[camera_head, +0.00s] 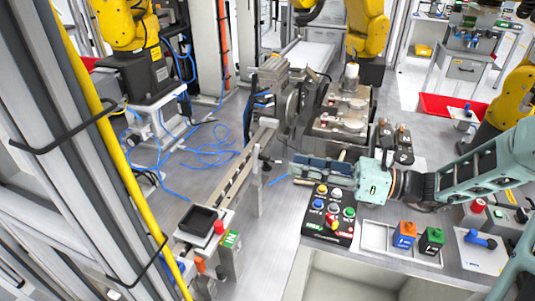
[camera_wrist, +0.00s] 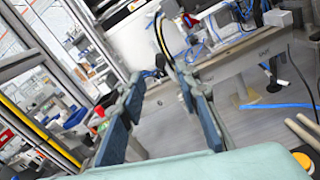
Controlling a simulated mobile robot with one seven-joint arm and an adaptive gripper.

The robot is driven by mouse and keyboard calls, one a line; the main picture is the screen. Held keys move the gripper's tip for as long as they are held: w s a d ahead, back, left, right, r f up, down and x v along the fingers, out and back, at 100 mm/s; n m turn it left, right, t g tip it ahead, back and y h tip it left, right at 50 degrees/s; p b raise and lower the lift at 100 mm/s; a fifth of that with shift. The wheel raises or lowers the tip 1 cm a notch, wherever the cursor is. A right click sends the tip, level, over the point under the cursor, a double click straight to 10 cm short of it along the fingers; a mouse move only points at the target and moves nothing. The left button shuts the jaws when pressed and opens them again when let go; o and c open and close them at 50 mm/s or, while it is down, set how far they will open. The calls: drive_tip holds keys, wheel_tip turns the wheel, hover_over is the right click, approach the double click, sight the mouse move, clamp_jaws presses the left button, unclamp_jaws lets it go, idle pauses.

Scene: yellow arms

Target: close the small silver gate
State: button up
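I cannot pick out the small silver gate with certainty. A silver metal rail (camera_head: 238,165) runs diagonally across the middle of the head view, with a grey metal block (camera_head: 272,70) at its far end. The rail also shows in the wrist view (camera_wrist: 235,62), beyond my fingers. My gripper (camera_head: 300,166) is to the right of the rail, above the bench, pointing left. In the wrist view its two blue-padded fingers (camera_wrist: 160,105) are wide apart with nothing between them, so it is open and empty.
A button panel (camera_head: 331,213) lies below my gripper. A white tray (camera_head: 400,241) and orange (camera_head: 405,233) and green (camera_head: 431,239) blocks stand to its right. A black tray (camera_head: 198,221) sits near the rail's near end. Blue cables (camera_head: 205,150) lie left of the rail.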

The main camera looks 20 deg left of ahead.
sight(264, 157)
drive_tip(key=a, duration=0.9)
drive_tip(key=shift+w+a, duration=0.1)
drive_tip(key=shift+w, duration=0.15)
drive_tip(key=shift+c, duration=0.2)
clamp_jaws()
